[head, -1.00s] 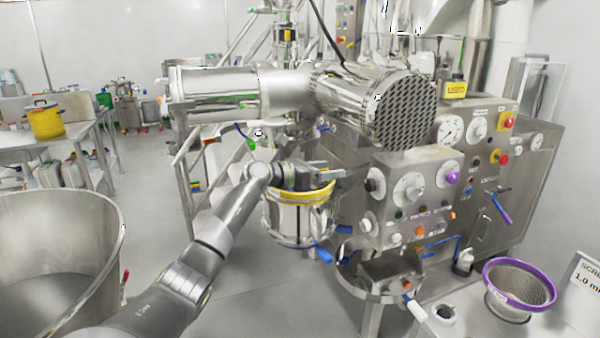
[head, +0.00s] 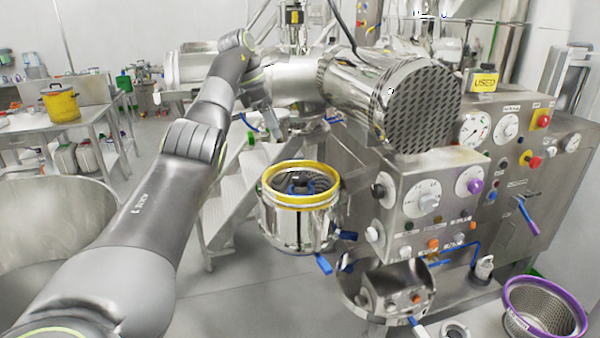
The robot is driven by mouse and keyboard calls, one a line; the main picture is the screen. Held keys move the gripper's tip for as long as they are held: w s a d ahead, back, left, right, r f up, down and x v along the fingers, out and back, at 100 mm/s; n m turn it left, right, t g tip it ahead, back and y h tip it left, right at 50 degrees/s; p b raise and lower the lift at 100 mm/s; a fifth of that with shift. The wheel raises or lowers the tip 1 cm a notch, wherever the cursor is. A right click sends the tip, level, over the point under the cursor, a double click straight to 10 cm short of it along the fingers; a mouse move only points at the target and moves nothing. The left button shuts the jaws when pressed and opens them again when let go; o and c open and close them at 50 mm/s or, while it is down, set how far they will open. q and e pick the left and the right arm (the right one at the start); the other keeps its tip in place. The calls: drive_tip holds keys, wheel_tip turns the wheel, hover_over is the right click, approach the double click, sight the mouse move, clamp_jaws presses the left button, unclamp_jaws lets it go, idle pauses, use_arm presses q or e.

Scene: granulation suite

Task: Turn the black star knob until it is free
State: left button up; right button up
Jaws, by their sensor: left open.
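A steel vessel (head: 297,232) with a yellow rim (head: 265,186) stands open-topped at the middle of the head view. A small dark knob-like part (head: 300,184) sits at its centre above a blue piece; it looks like the black star knob, but its lobes are too small to make out. My left arm rises from the lower left, and its open left gripper (head: 262,118) hangs above and to the left of the vessel, apart from the knob. Its fingertips are hard to make out against the steel behind. My right gripper is out of view.
A perforated steel drum end (head: 405,105) juts out above and right of the vessel. A control box (head: 425,192) with dials stands to the right. A purple-rimmed screen basket (head: 540,310) is at the lower right. A large steel bowl (head: 50,225) is at the left.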

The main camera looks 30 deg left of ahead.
sight(300, 178)
use_arm(q)
drive_tip(key=p+x, duration=0.4)
drive_tip(key=x, duration=1)
drive_tip(key=shift+w+d+f, duration=0.15)
drive_tip(key=shift+w+f, duration=0.1)
drive_tip(key=shift+f, duration=0.05)
drive_tip(key=shift+w+d+f, duration=0.15)
drive_tip(key=shift+w+f, duration=0.05)
drive_tip(key=shift+f, duration=0.4)
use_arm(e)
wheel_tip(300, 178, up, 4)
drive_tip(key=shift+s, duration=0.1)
use_arm(q)
drive_tip(key=c, duration=1)
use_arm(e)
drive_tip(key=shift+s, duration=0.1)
